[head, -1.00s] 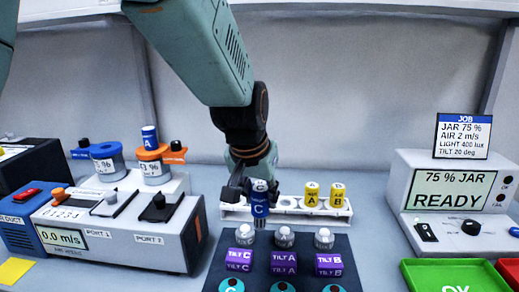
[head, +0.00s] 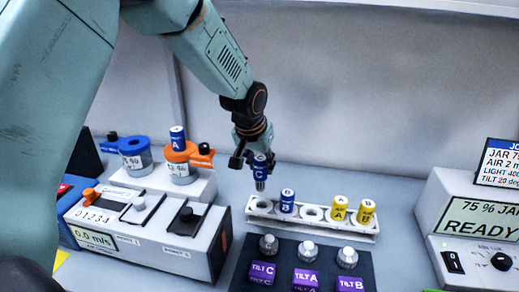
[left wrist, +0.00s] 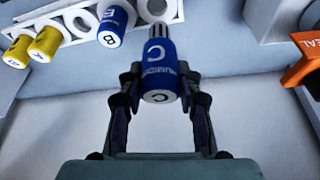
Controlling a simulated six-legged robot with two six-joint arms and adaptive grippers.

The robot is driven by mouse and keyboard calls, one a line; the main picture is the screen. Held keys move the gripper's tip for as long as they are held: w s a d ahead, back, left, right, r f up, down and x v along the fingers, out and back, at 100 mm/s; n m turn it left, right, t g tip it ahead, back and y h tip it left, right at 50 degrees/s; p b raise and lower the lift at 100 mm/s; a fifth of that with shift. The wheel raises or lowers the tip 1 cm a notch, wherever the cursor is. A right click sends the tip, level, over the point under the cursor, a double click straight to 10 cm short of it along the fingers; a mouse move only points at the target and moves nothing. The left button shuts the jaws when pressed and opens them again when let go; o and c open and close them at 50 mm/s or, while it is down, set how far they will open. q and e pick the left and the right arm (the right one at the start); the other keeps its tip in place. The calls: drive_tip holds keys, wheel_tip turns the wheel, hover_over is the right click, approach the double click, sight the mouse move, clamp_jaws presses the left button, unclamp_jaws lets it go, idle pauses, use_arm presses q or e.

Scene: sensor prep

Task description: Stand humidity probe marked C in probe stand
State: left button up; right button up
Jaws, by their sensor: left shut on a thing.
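The blue humidity probe marked C (head: 260,172) is upright with its metal tip down, shut in my left gripper (head: 253,160). It is held just above the left end of the white probe stand (head: 310,227), over an empty hole there. In the left wrist view, probe C (left wrist: 158,72) sits between both fingers of my left gripper (left wrist: 160,88), with the stand (left wrist: 75,17) beyond it. A blue probe marked B (head: 287,200) stands in the stand, and an empty hole (head: 312,212) is to its right. My right gripper is out of view.
Yellow probes A (head: 338,208) and B (head: 365,212) stand at the stand's right. In front is a dark mat (head: 240,272) with purple tilt blocks. A grey air device (head: 165,250) is at left, jars (head: 180,165) behind it. The JAR 75 % READY unit (head: 480,215) is at right.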

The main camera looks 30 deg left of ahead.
sight(263, 179)
use_arm(q)
drive_tip(key=shift+d+r, duration=0.1)
drive_tip(key=shift+d, duration=0.5)
drive_tip(key=shift+w+d+f, duration=0.1)
drive_tip(key=shift+d+f, duration=0.05)
drive_tip(key=shift+f, duration=0.05)
drive_tip(key=a+f+b, duration=0.1)
drive_tip(key=f+b, duration=0.1)
drive_tip(key=shift+a+f, duration=0.3)
drive_tip(key=shift+a, duration=0.05)
drive_tip(key=shift+f+b, duration=0.4)
drive_tip(key=shift+b, duration=0.25)
drive_tip(key=shift+d+f+b, duration=0.6)
drive_tip(key=shift+d+b, duration=0.1)
drive_tip(key=shift+b, duration=0.1)
drive_tip(key=shift+a+f, duration=0.15)
drive_tip(key=shift+a, duration=0.45)
drive_tip(key=shift+d, duration=0.5)
drive_tip(key=shift+w+a+f, duration=0.1)
drive_tip(key=shift+a+f, duration=0.1)
drive_tip(key=shift+a, duration=0.25)
drive_tip(key=shift+d+r, duration=0.1)
drive_tip(key=shift+d, duration=0.2)
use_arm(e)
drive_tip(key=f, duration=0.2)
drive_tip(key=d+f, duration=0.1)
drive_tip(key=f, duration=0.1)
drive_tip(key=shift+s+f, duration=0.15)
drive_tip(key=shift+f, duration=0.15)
